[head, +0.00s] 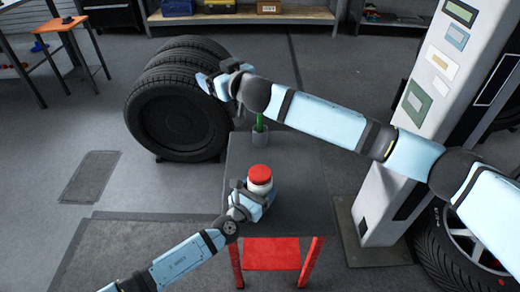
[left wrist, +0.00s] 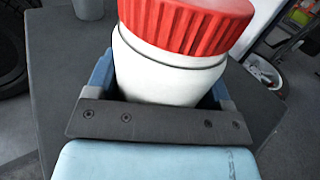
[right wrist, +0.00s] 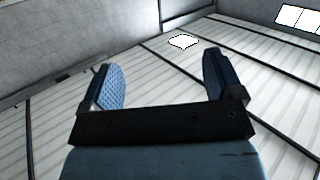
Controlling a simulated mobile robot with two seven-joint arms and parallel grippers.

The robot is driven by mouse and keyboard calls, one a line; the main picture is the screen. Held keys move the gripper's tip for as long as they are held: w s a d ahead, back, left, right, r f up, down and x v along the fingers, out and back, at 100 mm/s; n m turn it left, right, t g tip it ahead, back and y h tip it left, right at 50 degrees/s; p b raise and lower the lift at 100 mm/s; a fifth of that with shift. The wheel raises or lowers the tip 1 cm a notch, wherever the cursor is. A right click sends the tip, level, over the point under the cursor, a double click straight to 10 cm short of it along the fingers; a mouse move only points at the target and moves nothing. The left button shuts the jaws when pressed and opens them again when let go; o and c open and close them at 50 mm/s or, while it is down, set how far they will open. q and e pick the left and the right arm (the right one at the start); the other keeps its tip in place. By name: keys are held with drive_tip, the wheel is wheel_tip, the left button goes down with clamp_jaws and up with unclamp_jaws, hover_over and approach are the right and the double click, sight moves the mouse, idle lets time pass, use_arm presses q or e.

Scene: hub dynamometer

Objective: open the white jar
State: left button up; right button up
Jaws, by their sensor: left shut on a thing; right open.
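The white jar (head: 260,185) with its ribbed red lid (head: 260,174) stands upright at the front of the small dark table. The lid is on the jar. My left gripper (head: 250,195) is shut around the jar's white body, below the lid. The left wrist view shows the white body (left wrist: 160,75) between the two fingers and the red lid (left wrist: 185,22) above them. My right gripper (head: 215,80) is raised beyond the table, in front of the tires, away from the jar. The right wrist view shows its fingers (right wrist: 163,88) apart with nothing between them.
The dark table (head: 300,180) has red legs and a red lower shelf (head: 271,253). A grey cup (head: 259,135) holding a green item stands at its far edge. Stacked tires (head: 180,115) are behind left. A white post (head: 425,110) is at right. The table's right half is clear.

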drive_tip(key=d+f+m+g+h, duration=0.2)
drive_tip(key=d+f+m+h, duration=0.15)
drive_tip(key=f+m, duration=0.3)
drive_tip(key=m+g+h, duration=0.7)
drive_tip(key=m+g, duration=0.4)
drive_tip(key=m, duration=0.1)
hover_over(260, 173)
drive_tip(key=shift+n, duration=0.25)
wheel_tip(260, 173, down, 8)
drive_tip(key=shift+f, duration=0.15)
wheel_tip(260, 173, down, 8)
drive_tip(key=shift+r, duration=0.1)
